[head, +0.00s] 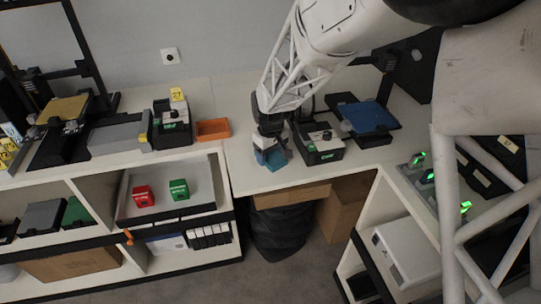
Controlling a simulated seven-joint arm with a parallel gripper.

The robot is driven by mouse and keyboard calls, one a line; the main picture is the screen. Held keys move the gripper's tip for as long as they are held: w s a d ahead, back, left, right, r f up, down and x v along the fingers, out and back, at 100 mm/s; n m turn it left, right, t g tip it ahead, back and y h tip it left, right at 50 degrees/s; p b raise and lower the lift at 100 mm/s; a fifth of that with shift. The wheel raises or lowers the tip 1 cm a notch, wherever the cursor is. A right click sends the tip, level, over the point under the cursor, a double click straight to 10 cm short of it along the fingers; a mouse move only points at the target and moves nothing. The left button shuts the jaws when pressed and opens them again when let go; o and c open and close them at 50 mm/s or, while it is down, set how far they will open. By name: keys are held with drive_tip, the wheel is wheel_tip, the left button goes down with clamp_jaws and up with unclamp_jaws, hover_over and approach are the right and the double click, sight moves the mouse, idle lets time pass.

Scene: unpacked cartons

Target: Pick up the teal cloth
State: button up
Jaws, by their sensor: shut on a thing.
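My gripper (271,146) points down over the front edge of the white worktop, in the middle of the head view. A small teal-blue patch (268,159) shows directly below and around its fingertips, and I take it to be the teal cloth. My gripper is shut on it. The fingers hide part of it, and its full shape is too small to make out. I cannot tell whether it still touches the worktop.
A black device with a green light (319,142) stands close to the gripper's right. An orange tray (213,129) lies to its left. A printer with a blue plate (367,117) stands behind right. Below the worktop edge are cartons (344,205) and a black bag (279,232).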

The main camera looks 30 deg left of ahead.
sight(271, 155)
drive_tip(key=shift+r, duration=0.7)
drive_tip(key=shift+s+d+r, duration=0.1)
drive_tip(key=shift+r, duration=0.85)
drive_tip(key=s+d+r, duration=0.1)
drive_tip(key=s+d, duration=1)
drive_tip(key=shift+r, duration=0.15)
drive_tip(key=shift+s, duration=0.1)
drive_tip(key=o, duration=0.4)
drive_tip(key=shift+c, duration=1.2)
